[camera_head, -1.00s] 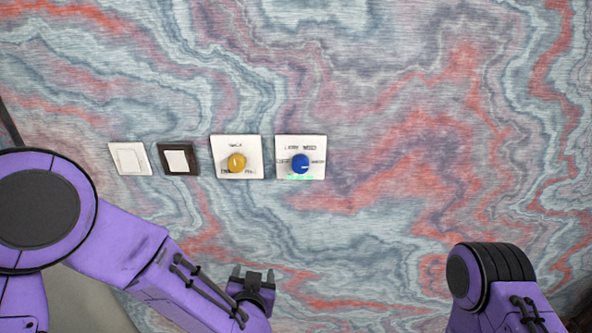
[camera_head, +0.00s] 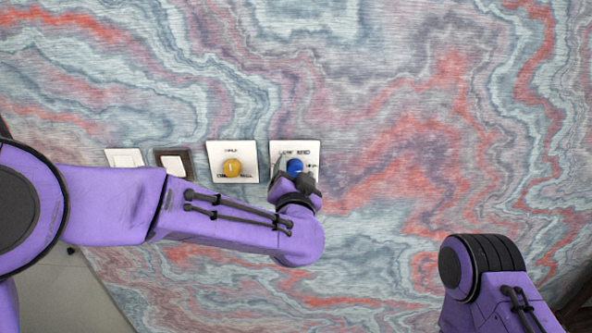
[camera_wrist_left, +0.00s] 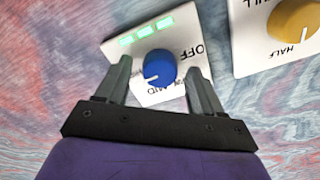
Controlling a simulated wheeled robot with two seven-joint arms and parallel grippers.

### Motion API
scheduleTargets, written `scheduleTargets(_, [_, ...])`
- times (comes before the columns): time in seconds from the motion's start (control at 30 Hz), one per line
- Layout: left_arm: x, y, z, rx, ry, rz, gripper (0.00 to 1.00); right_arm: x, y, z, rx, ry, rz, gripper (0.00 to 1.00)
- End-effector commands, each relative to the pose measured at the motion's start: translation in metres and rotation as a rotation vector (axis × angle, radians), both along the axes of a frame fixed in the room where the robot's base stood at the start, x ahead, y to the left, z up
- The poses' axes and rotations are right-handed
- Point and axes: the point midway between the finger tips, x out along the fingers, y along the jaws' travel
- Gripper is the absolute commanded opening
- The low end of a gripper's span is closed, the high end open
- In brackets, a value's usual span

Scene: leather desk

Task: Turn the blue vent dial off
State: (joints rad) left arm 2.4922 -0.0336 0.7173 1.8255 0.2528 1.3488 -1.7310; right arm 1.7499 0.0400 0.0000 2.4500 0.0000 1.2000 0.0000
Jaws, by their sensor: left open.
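The blue vent dial (camera_head: 295,166) sits on a white square plate (camera_head: 312,150) in the head view. In the left wrist view the blue dial (camera_wrist_left: 160,69) has a white pointer mark on its lower left side, and its plate (camera_wrist_left: 187,25) carries an OFF label on the right and lit green bars at the top. My left gripper (camera_head: 297,175) is at the dial's near side. In the wrist view its fingers (camera_wrist_left: 160,75) are open, one on each side of the dial, with gaps visible. Whether they touch the plate cannot be told. My right gripper is out of view.
A yellow dial (camera_head: 232,168) on a white plate is just left of the blue one. Farther left are a dark-framed switch (camera_head: 172,163) and a white switch (camera_head: 125,158). The patterned surface right of the blue dial is clear.

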Motion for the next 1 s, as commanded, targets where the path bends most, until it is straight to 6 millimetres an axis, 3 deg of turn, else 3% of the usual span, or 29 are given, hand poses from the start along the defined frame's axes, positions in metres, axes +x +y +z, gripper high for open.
scheduleTargets(0.2, [0.0006,0.0002,-0.0006,0.0,0.0,0.0,0.67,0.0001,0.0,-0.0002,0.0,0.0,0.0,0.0])
scheduleTargets(0.37, [0.0004,0.0001,-0.0007,0.0,0.0,0.0,0.15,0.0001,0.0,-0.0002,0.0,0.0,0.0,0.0])
scheduleTargets(0.4, [0.0004,0.0,-0.0007,0.0,0.0,0.0,0.11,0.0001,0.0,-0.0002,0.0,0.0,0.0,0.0])
scheduleTargets(0.73, [0.0002,-0.0004,-0.0009,-0.04,0.001,-0.001,0.11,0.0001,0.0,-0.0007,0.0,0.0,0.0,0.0])
scheduleTargets(1.0, [0.0002,0.0005,-0.0012,-0.207,0.001,0.0,0.11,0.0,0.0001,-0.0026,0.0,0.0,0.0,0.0])
